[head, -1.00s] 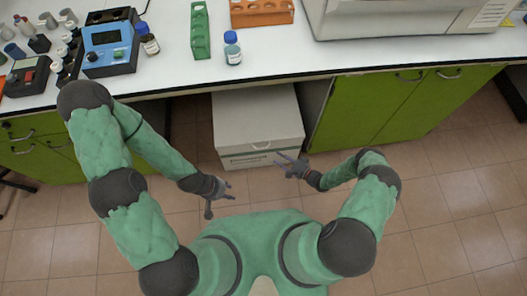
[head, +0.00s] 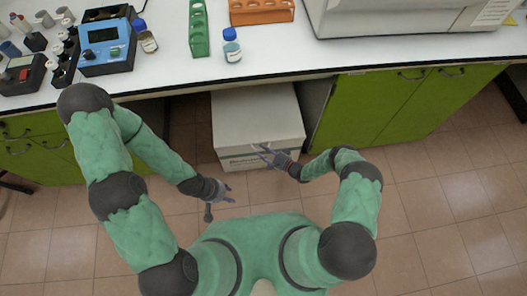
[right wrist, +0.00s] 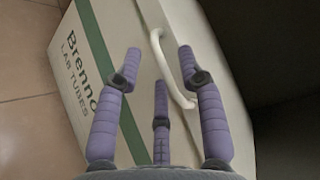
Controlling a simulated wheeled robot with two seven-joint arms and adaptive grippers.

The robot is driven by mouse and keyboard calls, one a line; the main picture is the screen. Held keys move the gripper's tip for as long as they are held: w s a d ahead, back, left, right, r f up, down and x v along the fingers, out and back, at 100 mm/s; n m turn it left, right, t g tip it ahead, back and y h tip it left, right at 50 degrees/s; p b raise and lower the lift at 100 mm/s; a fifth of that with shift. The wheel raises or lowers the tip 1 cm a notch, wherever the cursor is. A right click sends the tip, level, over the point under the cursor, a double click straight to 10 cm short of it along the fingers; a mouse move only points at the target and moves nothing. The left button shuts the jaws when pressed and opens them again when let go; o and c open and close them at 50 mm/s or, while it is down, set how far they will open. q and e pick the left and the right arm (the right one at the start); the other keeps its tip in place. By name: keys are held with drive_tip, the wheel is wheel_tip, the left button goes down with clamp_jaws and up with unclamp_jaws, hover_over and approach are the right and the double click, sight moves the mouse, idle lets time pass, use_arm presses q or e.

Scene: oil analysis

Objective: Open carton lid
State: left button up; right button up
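The carton (head: 250,108) is a whitish box with its lid shut, standing on the floor under the bench. In the right wrist view the carton (right wrist: 100,20) shows a green stripe, partly readable lettering with "LAB TUBES", and a curved white handle (right wrist: 172,68) on the lid. My right gripper (head: 259,153) is over the carton's near edge. In the right wrist view its spread fingers (right wrist: 158,68) are on either side of the handle, with no clear contact. My left gripper (head: 224,200) is open and empty, in front of the carton at lower left.
The white bench top (head: 180,68) overhangs the carton's far part. Green cabinets (head: 390,105) stand to the right and green drawers (head: 50,155) to the left. The tiled floor (head: 440,220) is clear. A blue device (head: 105,45) and bottles (head: 231,48) sit on the bench.

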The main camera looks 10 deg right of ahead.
drive_tip(key=shift+w, duration=0.1)
clamp_jaws()
drive_tip(key=shift+r, duration=0.15)
drive_tip(key=w+r+m+g+h+p, duration=0.1)
drive_tip(key=w+r+p, duration=0.2)
drive_tip(key=r, duration=0.9)
drive_tip(key=w+r+m+g+p, duration=0.2)
drive_tip(key=w+r+p, duration=0.2)
drive_tip(key=r, duration=0.8)
drive_tip(key=shift+w+g+h+p, duration=0.15)
drive_tip(key=shift+g+h+p, duration=0.2)
drive_tip(key=shift+p, duration=0.5)
unclamp_jaws()
